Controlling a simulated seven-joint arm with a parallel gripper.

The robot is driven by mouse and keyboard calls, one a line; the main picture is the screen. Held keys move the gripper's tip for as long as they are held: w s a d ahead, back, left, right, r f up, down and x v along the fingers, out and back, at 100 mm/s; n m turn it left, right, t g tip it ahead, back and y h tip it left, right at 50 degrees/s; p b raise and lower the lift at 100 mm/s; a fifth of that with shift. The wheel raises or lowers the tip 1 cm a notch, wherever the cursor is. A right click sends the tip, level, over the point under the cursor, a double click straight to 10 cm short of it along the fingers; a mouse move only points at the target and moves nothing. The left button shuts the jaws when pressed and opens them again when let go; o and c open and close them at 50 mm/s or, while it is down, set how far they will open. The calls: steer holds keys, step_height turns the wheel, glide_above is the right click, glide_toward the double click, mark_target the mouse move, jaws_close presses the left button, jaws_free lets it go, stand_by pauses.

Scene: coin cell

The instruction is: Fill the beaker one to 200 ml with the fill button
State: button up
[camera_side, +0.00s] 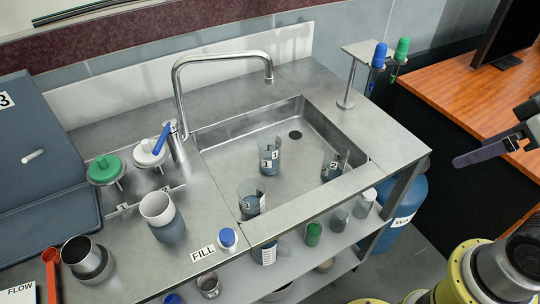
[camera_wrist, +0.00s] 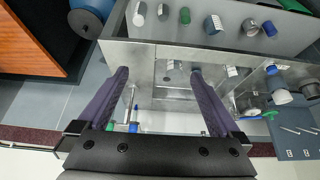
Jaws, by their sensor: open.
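Beaker one (camera_side: 268,160), a small clear beaker with a "1" label, stands in the steel sink (camera_side: 225,172). Beaker two (camera_side: 333,164) stands to its right and beaker three (camera_side: 251,200) nearer the front left edge. Whether any holds liquid is unclear. The fill button (camera_side: 228,237) has a blue top and sits on the counter beside a FILL label (camera_side: 203,253); it also shows in the wrist view (camera_wrist: 271,70). My gripper (camera_side: 487,152) is at the far right, clear of the sink. In the wrist view, its purple fingers (camera_wrist: 160,72) are wide apart with nothing held between them.
A curved faucet (camera_side: 222,56) arches over the sink. Green (camera_side: 106,170) and white (camera_side: 151,152) capped items and a grey-white cup (camera_side: 161,217) stand left of it. Blue and green handled tools hang on a stand (camera_side: 350,85) at the back right.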

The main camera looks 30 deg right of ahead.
jaws_close()
stand_by(0.3)
stand_by(1.3)
